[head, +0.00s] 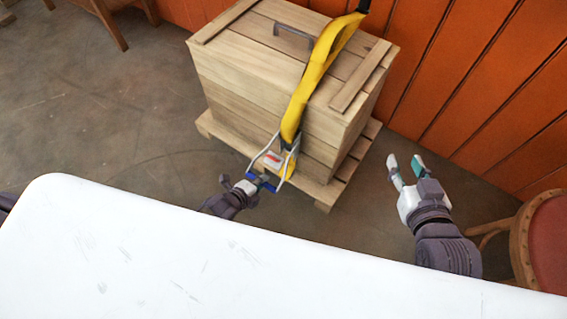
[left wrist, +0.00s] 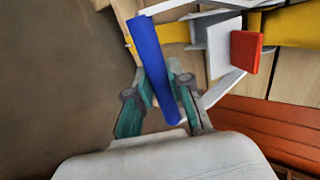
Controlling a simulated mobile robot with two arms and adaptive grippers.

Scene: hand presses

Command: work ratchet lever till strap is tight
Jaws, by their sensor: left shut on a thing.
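A wooden crate (head: 235,85) stands on a wooden pallet (head: 343,187). A yellow strap (head: 310,80) runs over the crate's lid and down its front side. On that side sits the metal ratchet (head: 275,160) with a red tab, also in the left wrist view (left wrist: 222,45). Its lever ends in a blue handle (head: 265,183), which lies across between the fingers in the left wrist view (left wrist: 152,70). My left gripper (head: 248,184) is shut on the blue handle. My right gripper (head: 405,168) is open and empty, right of the pallet and apart from it.
A white surface (head: 150,250) fills the near part of the head view. An orange plank wall (head: 470,80) stands behind and right of the crate. A chair with a red seat (head: 545,240) is at the lower right.

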